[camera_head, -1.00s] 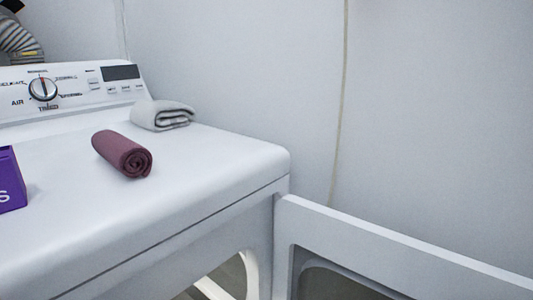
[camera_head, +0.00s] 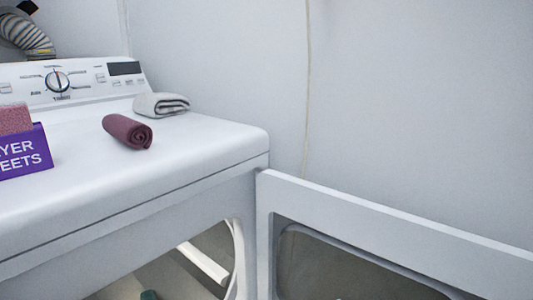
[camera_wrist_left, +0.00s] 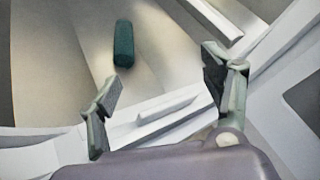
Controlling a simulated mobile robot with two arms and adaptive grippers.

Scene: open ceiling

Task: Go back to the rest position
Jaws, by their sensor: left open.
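My left gripper (camera_wrist_left: 166,92) is open in the left wrist view, its two fingers wide apart with nothing held between them. It is beside the white frame of the dryer. A dark green cylinder (camera_wrist_left: 123,43) lies beyond the fingertips, apart from them. In the head view a small dark green thing (camera_head: 149,295) shows at the bottom edge, through the dryer's opening; I cannot tell if it is the same cylinder. My right gripper is in neither view.
A white dryer (camera_head: 190,145) fills the left. On it sit a rolled maroon towel (camera_head: 127,131), a folded grey towel (camera_head: 161,104) and a purple box (camera_head: 25,155). Its door (camera_head: 385,215) stands open to the right. A plain wall (camera_head: 420,90) is behind.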

